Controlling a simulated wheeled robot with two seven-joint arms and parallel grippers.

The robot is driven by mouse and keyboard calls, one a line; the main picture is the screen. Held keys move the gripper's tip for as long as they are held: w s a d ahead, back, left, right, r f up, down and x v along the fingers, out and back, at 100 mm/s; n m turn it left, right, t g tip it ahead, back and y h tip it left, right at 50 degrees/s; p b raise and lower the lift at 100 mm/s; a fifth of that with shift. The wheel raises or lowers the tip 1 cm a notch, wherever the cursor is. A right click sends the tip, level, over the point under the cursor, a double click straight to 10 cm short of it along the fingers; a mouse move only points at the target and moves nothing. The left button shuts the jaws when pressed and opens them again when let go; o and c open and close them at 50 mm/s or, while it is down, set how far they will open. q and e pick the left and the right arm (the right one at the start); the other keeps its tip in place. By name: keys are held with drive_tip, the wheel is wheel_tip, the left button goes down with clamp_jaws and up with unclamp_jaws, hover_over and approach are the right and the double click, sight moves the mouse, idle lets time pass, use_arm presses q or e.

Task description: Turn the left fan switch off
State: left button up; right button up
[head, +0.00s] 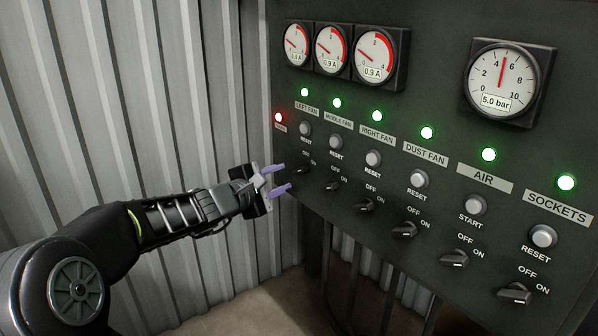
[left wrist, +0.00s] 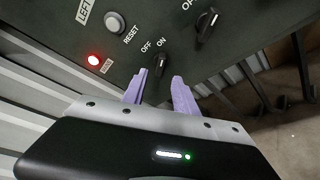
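The left fan switch (head: 302,170) is a small dark rotary knob at the left end of the panel's bottom row, below the LEFT FAN label (head: 307,109). It also shows in the left wrist view (left wrist: 160,66), where its pointer appears turned toward ON. The green lamp (head: 304,92) above the label is lit. My left gripper (head: 286,177) is open, its purple fingers pointing at the panel. In the left wrist view the fingertips (left wrist: 160,75) lie on either side of the knob, with visible gaps; I cannot tell how deep they reach. My right gripper is out of view.
The middle fan switch (head: 332,186) sits close to the right, and more switches follow along the row. The left fan RESET button (head: 305,129) is just above. A red lamp (head: 278,117) glows at the panel's left edge. A corrugated wall (head: 215,90) stands left of the panel.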

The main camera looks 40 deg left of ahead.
sight(297, 171)
use_arm(q)
drive_tip(key=shift+w, duration=0.1)
drive_tip(key=w, duration=0.2)
drive_tip(key=w+f, duration=0.1)
drive_tip(key=w, duration=0.4)
drive_tip(key=shift+w+a+f, duration=0.2)
drive_tip(key=shift+f, duration=0.1)
clamp_jaws()
